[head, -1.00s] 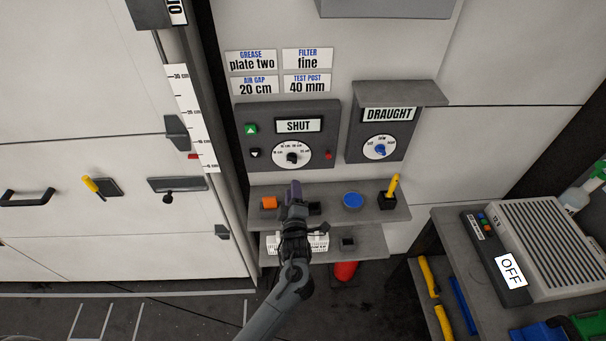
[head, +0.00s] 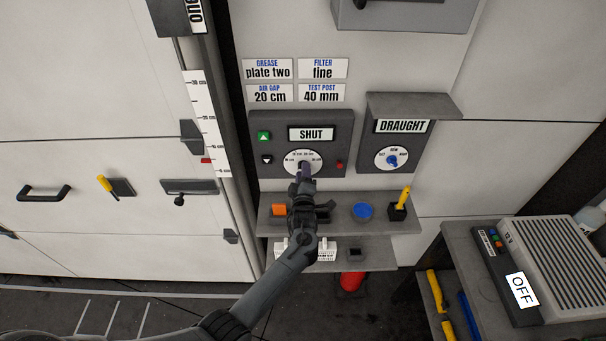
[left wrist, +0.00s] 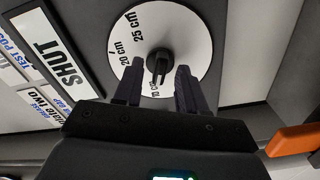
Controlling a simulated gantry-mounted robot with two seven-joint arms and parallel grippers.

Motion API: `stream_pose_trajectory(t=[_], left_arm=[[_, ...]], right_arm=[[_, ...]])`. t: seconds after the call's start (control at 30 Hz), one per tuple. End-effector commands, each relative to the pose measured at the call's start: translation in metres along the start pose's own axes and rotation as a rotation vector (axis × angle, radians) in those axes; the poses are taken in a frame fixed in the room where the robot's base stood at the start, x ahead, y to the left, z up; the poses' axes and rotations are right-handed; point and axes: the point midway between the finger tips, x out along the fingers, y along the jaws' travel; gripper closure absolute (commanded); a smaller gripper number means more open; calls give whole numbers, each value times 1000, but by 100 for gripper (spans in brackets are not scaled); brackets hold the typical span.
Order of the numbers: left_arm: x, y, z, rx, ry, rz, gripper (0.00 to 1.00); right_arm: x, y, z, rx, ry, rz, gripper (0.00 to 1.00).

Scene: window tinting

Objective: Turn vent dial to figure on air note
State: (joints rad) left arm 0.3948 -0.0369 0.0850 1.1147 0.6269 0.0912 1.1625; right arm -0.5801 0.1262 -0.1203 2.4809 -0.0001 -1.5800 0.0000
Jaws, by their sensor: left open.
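The vent dial (head: 291,162) is a white disc with cm marks under a display reading SHUT (head: 311,134). My left gripper (head: 306,173) is in front of it, covering its lower part in the head view. In the left wrist view the dial (left wrist: 185,38) fills the top middle, with 20 cm and 25 cm readable. Its black knob (left wrist: 158,64) stands between the tips of my open left gripper (left wrist: 157,84), with gaps at both sides. Which mark the knob points to, I cannot tell. The air note (head: 269,93) reads AIR GAP 20 cm. My right gripper is not in view.
A green up button (head: 264,137), a down button (head: 267,160) and a red light (head: 339,166) flank the dial. A DRAUGHT dial (head: 382,162) is on the right.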

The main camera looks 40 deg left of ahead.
Motion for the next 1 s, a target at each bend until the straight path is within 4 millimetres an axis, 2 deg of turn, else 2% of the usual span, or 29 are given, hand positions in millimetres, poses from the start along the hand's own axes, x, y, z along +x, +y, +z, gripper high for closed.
stream_pose_trajectory(t=[0.2,0.47,0.5,0.77,1.0], left_arm=[[0,0,0,0,0,0,60],[0,0,0,0,0,0,98],[0,0,0,0,0,0,100],[0,0,0,9,0,0,100],[0,0,0,87,1,0,100]], right_arm=[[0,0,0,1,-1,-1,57],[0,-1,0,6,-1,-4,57],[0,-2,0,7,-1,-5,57],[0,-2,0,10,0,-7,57],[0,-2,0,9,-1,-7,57]])
